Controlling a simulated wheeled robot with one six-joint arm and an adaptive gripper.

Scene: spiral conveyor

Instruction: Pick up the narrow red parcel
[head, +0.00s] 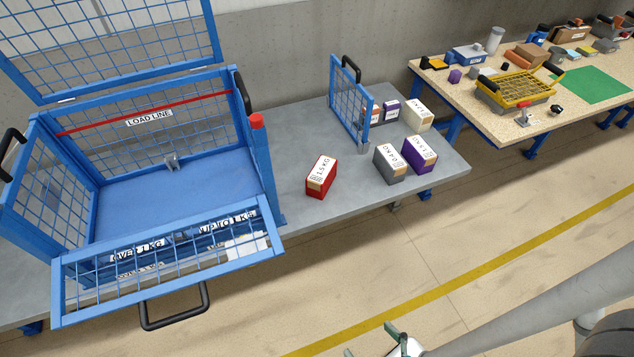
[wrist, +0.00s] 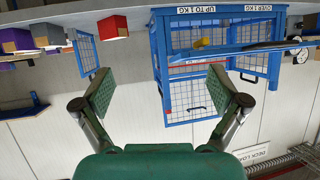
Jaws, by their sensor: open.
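The narrow red parcel (head: 315,188) stands on the grey bench, right of the blue mesh cage. Its white top label reads 1.5KG. In the wrist view, which looks upside down, a red parcel (wrist: 113,27) shows at the upper left, beyond the fingers. My gripper (wrist: 160,92) is open, with its two green-padded fingers wide apart and nothing between them. In the head view only parts of my gripper show at the bottom edge, in front of the bench and well apart from the parcel.
The blue cage (head: 268,185) has its lid up and front flap lowered. A blue mesh panel (head: 345,98) stands behind the red parcel. Grey (head: 390,165) and purple (head: 420,155) parcels stand to its right, with several more behind. Bench space around the red parcel is clear.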

